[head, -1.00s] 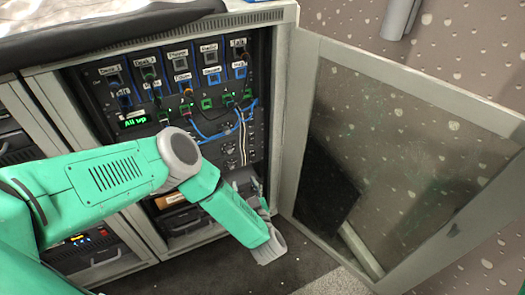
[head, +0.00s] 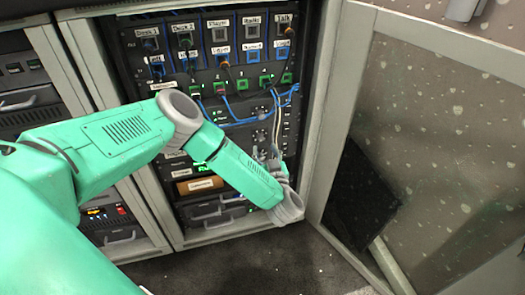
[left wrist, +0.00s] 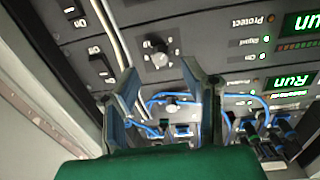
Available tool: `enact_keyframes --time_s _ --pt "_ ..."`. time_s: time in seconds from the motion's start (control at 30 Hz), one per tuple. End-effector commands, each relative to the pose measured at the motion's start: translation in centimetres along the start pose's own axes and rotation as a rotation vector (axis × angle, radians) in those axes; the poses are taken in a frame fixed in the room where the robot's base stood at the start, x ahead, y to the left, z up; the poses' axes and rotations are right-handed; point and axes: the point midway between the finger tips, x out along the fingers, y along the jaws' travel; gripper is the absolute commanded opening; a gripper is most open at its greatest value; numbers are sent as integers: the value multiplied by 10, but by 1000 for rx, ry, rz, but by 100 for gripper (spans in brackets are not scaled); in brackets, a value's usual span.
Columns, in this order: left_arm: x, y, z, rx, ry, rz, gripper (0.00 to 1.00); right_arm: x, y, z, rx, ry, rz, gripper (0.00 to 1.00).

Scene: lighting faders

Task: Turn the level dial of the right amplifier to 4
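In the left wrist view a round dial (left wrist: 160,54) with marks around it sits on a dark panel, just beyond my left gripper (left wrist: 165,78). A second, smaller knob (left wrist: 172,107) shows between the fingers. The fingers are spread, with nothing between them, and apart from the dial. I cannot read the dial's setting or tell which amplifier it belongs to. In the head view my left gripper (head: 270,160) is at the right side of the open rack's panel, low in front of it. My right gripper is not in view.
Blue cables (left wrist: 245,98) and a white cable (left wrist: 108,30) run close to the fingers. Lit "Run" displays (left wrist: 300,23) are at right. In the head view the cabinet door (head: 415,150) stands open right of my arm.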

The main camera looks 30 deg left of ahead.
Motion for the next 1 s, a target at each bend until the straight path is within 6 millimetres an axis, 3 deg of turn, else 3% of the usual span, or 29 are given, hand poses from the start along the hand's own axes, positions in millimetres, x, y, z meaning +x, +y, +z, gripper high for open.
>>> enact_keyframes --time_s 0.1,0.23,0.63,0.73,1.0 --pt "22 -1 0 -3 3 -4 38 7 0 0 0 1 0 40" --pt "35 0 -1 -2 1 -2 38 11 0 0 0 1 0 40" --pt "42 0 -2 -1 0 0 38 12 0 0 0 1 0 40" --pt "42 0 -2 -1 0 0 3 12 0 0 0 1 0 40" --pt "42 0 -2 5 0 0 0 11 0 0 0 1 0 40"
